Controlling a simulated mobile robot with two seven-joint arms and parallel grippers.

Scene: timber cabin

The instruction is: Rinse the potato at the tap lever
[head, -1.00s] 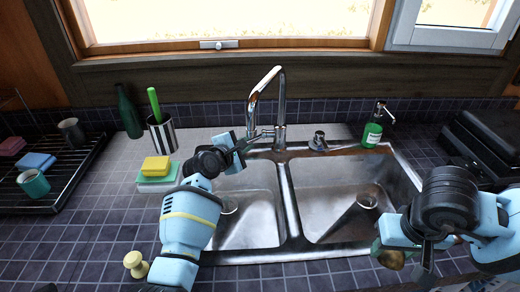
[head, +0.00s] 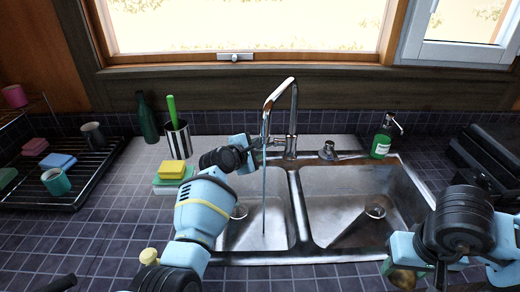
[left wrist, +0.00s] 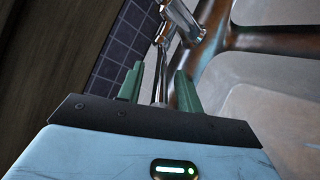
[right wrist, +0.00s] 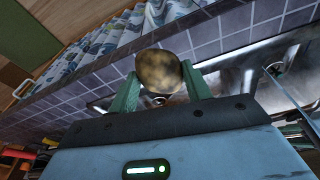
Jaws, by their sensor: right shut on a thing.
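The chrome tap (head: 294,112) stands behind the double sink (head: 303,225). A thin stream of water (head: 264,190) falls from its spout into the left basin. My left gripper (head: 258,143) is at the tap lever (head: 276,142). In the left wrist view, its fingers (left wrist: 160,88) are apart, with the thin lever between them; I cannot tell whether they touch it. My right gripper (right wrist: 158,90) is shut on the brown, mottled potato (right wrist: 160,72). In the head view the potato (head: 402,279) is partly hidden below that gripper, at the sink's front right, away from the water.
A green soap bottle (head: 381,142) stands behind the right basin. Yellow and green sponges (head: 172,172), a striped cup (head: 178,140) and a dark bottle (head: 147,120) stand left of the sink. A dish rack (head: 92,165) is at far left. The right basin (head: 350,210) is clear.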

